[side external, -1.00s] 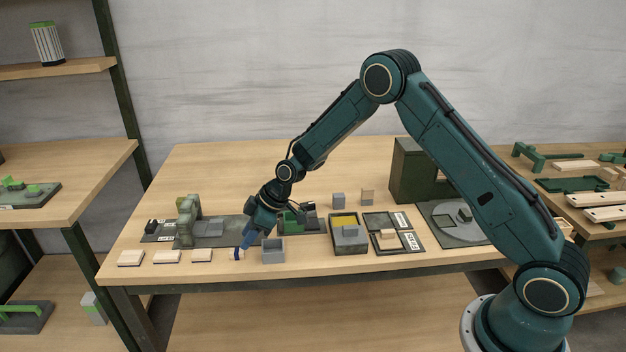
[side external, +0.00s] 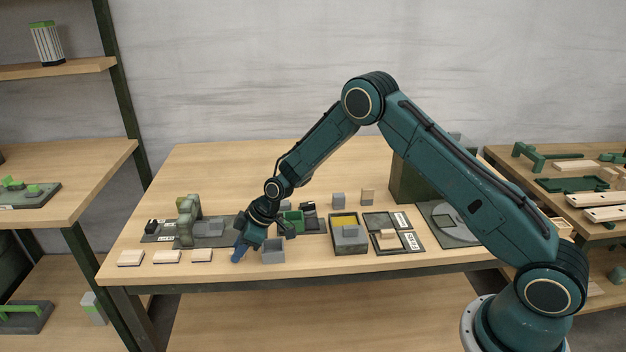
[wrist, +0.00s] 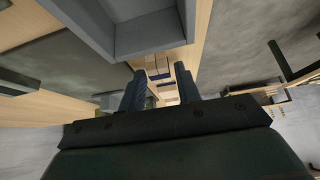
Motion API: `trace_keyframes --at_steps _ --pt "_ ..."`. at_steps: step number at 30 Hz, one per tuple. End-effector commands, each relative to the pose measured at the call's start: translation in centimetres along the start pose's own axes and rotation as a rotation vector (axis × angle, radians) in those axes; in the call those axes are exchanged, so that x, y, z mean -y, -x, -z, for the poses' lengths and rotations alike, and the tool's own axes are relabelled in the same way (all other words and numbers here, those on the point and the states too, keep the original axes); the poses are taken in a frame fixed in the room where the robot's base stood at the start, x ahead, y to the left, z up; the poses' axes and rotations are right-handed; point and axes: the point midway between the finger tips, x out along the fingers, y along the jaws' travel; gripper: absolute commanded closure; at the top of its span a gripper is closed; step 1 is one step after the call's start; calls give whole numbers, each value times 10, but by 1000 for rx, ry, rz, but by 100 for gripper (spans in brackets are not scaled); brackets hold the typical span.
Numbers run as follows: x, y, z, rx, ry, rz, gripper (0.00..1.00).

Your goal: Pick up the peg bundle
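My gripper (side external: 240,252) is low at the front edge of the table, just left of the small grey open box (side external: 272,250). Its blue fingers point down over the spot where the peg bundle lies, and they hide the bundle in the side view. In the wrist view, the two dark fingers (wrist: 160,80) stand apart. Pale wooden pieces with dark bands (wrist: 163,76) show in the gap between them. I cannot tell which of these is the bundle, or whether the fingers touch it.
Three pale wooden blocks (side external: 167,256) lie in a row left of my gripper. The grey box is close on its right and shows large in the wrist view (wrist: 150,35). Behind stand a grey-green fixture (side external: 188,222) and a tray with a yellow inside (side external: 346,220).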

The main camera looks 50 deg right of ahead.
Motion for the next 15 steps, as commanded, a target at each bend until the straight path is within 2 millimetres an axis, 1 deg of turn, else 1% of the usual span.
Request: trace_keyframes --at_steps 2,5,7,8,15 --pt "0 0 0 0 0 0 67" --pt "0 0 0 0 0 0 85" --pt "0 0 0 0 0 0 99" --pt "0 0 0 0 0 0 100" --pt "0 0 0 0 0 0 100"
